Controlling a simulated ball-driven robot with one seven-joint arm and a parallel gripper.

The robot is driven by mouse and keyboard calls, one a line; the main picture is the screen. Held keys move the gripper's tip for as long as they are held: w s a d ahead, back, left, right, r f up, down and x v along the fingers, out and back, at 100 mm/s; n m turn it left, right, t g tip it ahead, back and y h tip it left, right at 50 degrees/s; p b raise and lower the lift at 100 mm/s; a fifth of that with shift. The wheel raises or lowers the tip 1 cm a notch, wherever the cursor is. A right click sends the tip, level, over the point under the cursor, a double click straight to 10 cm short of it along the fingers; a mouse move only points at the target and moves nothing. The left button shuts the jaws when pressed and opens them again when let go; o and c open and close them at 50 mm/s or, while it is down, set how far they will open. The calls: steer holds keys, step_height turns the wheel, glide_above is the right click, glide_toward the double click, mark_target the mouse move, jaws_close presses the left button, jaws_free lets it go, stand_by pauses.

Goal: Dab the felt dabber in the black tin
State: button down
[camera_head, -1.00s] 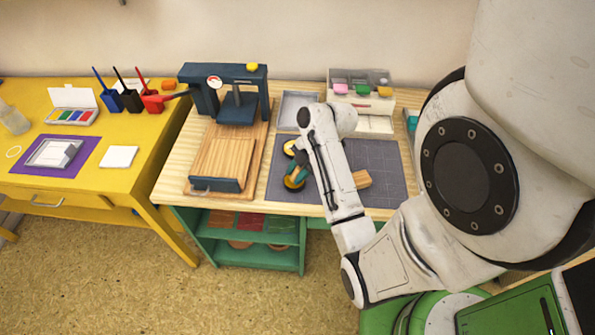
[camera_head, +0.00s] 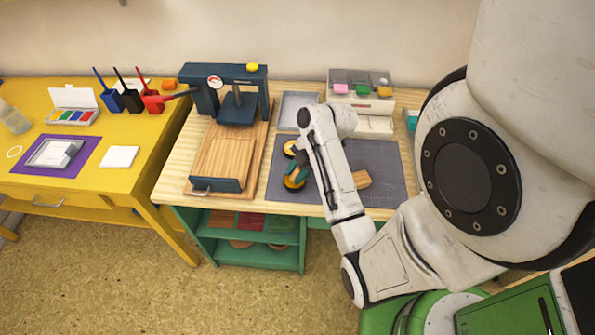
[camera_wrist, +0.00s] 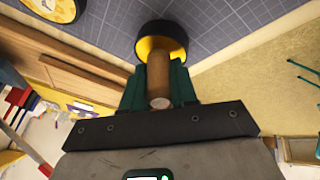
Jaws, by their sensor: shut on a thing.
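My gripper (camera_wrist: 152,88) is shut on the wooden handle of the felt dabber (camera_wrist: 158,72); its teal fingers stand either side of it. In the head view a yellow and dark round part (camera_head: 294,181) shows below my fingers. I cannot tell whether the dabber's head touches anything.
The grey mat (camera_head: 382,160) also carries a wooden block (camera_head: 361,179). A dark blue press (camera_head: 238,105) with a wooden board stands to the left. A yellow round thing (camera_head: 290,147) lies behind my gripper. A grey tray (camera_head: 298,104) lies further back.

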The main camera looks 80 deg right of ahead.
step_height(320, 180, up, 7)
steer(key=p, duration=0.7)
stand_by(0.4)
stand_by(0.7)
